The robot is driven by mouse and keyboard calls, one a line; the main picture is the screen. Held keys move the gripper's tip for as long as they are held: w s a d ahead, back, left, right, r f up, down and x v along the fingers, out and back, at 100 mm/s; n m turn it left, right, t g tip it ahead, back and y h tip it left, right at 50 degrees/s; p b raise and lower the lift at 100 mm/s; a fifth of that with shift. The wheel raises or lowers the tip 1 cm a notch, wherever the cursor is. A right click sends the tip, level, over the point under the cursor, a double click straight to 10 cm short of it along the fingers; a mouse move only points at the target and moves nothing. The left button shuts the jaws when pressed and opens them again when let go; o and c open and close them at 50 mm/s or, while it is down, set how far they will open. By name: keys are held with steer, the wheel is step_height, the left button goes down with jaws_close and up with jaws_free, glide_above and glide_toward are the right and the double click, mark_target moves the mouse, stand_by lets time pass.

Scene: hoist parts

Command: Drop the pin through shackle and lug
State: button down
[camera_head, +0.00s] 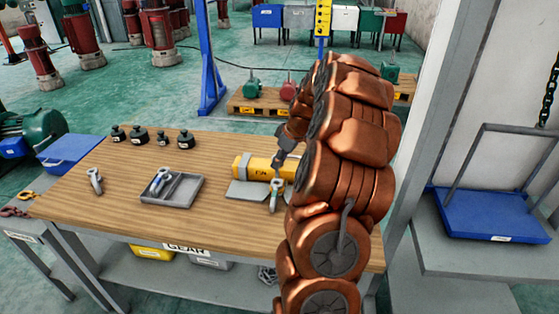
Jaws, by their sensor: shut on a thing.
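My gripper (283,159) is at the right part of the wooden table, in front of the yellow hoist body (242,166). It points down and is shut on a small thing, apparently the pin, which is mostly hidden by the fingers. Just below the fingers is a pale grey shackle (277,187) with a lug-like part (275,204) under it. Whether the pin touches or enters the shackle is too small to tell. My copper-coloured arm covers the area to the right.
A grey tray (182,199) holds another shackle-like part (160,180). A similar part (95,179) stands at the left. Several black weights (140,134) stand at the back. The table front between tray and hoist is clear.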

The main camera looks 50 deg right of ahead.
steer(key=shift+f+b, duration=2.7)
steer(key=shift+f, duration=0.35)
steer(key=c, duration=0.7)
jaws_free()
steer(key=v, duration=1.2)
